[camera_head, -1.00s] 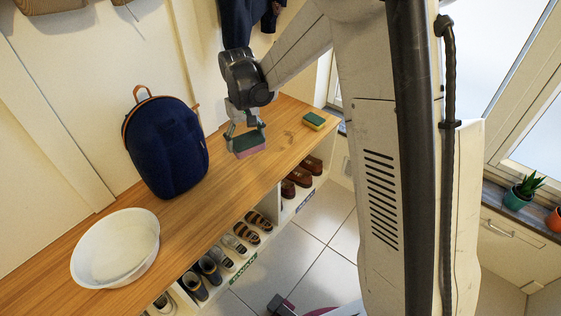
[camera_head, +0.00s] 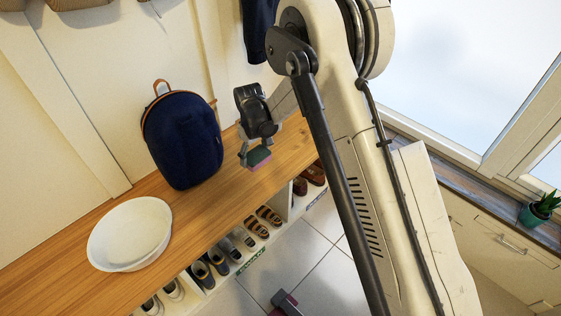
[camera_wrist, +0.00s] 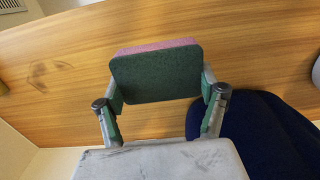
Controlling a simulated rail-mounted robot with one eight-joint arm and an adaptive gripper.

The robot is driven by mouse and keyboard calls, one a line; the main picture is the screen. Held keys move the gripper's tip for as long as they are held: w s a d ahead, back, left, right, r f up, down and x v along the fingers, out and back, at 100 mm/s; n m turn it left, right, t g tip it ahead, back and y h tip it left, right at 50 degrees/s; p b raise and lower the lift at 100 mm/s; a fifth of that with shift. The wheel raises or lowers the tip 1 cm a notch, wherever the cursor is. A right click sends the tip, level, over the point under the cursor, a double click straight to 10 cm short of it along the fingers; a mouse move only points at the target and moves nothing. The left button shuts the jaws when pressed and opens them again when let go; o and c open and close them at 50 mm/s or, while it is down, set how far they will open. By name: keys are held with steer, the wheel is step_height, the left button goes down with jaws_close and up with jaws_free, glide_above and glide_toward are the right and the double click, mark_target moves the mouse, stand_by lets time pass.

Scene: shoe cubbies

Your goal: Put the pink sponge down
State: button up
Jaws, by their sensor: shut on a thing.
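The pink sponge (camera_head: 258,162) has a dark green scouring face. It shows in the wrist view (camera_wrist: 155,75) with its green face toward the camera and a pink strip along the far edge. My gripper (camera_head: 256,152) is shut on it, with one finger at each side; the fingers also show in the wrist view (camera_wrist: 160,95). The sponge is over the wooden bench top (camera_head: 60,225), to the right of the blue backpack. I cannot tell whether it touches the wood.
A dark blue backpack (camera_head: 183,140) stands on the bench, close to my gripper; it also shows in the wrist view (camera_wrist: 265,135). A white bowl (camera_head: 130,235) is at the bench's left. Shoes (camera_head: 238,240) fill the cubbies below. Bare wood lies between bowl and sponge.

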steer(key=b, duration=0.2)
glide_above(275, 164)
step_height(275, 164, down, 6)
steer(key=shift+r, duration=0.1)
steer(key=shift+f+b, duration=1)
steer(key=shift+f, duration=0.95)
steer(key=shift+f, duration=0.15)
steer(key=o, duration=1.3)
step_height(275, 164, up, 12)
steer(key=p, duration=0.4)
steer(key=shift+r, duration=0.25)
